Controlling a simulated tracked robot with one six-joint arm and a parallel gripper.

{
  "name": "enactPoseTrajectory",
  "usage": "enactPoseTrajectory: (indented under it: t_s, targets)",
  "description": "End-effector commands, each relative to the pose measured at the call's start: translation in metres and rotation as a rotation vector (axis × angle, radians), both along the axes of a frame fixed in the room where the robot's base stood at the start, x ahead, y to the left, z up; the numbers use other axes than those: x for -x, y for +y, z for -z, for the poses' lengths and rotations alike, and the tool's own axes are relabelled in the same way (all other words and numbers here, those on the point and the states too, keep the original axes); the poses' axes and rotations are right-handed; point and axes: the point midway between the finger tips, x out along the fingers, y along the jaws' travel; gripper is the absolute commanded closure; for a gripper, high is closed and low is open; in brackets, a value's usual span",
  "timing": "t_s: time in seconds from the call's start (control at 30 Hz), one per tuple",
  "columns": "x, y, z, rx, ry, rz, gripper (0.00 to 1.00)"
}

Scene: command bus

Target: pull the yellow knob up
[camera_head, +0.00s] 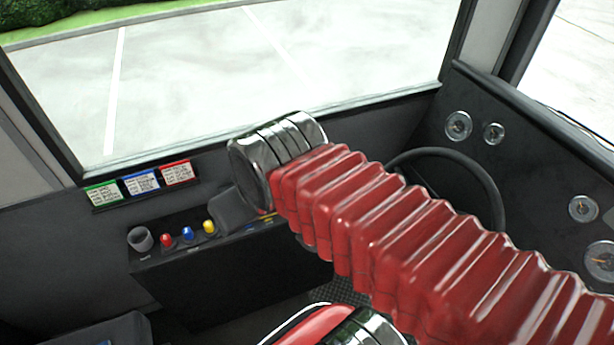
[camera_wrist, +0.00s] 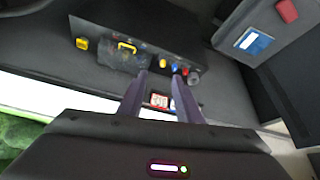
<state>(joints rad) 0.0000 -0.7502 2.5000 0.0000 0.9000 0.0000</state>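The yellow knob (camera_head: 209,227) stands on the dark console, at the right end of a short row with a blue knob (camera_head: 187,233) and a red knob (camera_head: 166,240). In the wrist view the yellow knob (camera_wrist: 163,63) shows just beyond the gap between my fingertips, with the blue knob (camera_wrist: 175,67) and the red knob (camera_wrist: 185,71) to its right. My gripper (camera_wrist: 160,74) is open, its two fingers apart with nothing between them. The distance from fingertips to knob is hard to tell.
A grey round fitting (camera_head: 140,239) sits left of the red knob. Green, blue and red labels (camera_head: 140,183) are on the wall behind. In the wrist view a box with a yellow handle (camera_wrist: 125,46) lies left of the knobs. A steering wheel (camera_head: 465,170) is at right.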

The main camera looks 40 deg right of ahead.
Motion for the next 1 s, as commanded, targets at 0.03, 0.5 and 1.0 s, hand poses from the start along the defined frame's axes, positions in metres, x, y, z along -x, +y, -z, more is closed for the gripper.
enactPoseTrajectory:
  t_s: [0.03, 0.5, 1.0]
  targets:
    - [0.000, 0.000, 0.000, 0.000, 0.000, 0.000, 0.69]
    - [-0.002, -0.001, 0.000, 0.000, 0.002, 0.001, 0.57]
    - [-0.076, -0.051, 0.012, -0.013, 0.037, 0.037, 0.44]
